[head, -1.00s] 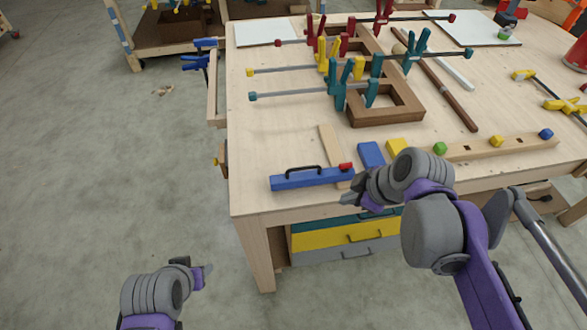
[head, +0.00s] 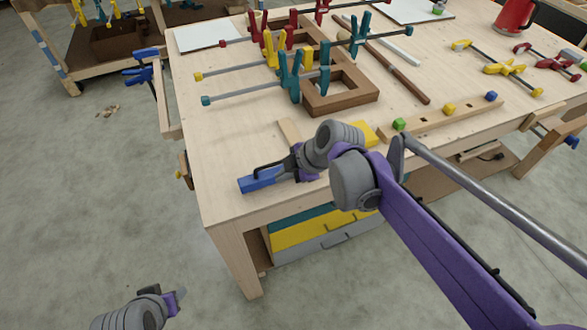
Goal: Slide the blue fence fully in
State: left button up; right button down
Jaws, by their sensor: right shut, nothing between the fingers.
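The blue fence (head: 262,180), a blue bar with a black handle on top, lies along the front edge of the workbench at its left. Its right part is hidden behind my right gripper. My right gripper (head: 293,164) is shut and empty, at the fence's handle; I cannot tell whether it touches it. A light wooden strip (head: 289,130) runs behind the fence, partly hidden. My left gripper (head: 179,294) hangs over the floor at the lower left, away from the bench; its finger gap is not clear.
The wooden workbench (head: 215,130) holds brown frames (head: 345,93) with several bar clamps behind the fence. A yellow block (head: 365,133) and a wooden rail with colored knobs (head: 440,120) lie to the right. Drawers (head: 300,235) sit below. The bench's left surface is clear.

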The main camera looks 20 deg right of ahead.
pick_arm(q)
jog(key=shift+r, duration=0.15)
pick_arm(e)
jog(key=shift+w+f, duration=0.2)
jog(key=shift+w, duration=1.6)
jog(key=shift+w, duration=0.1)
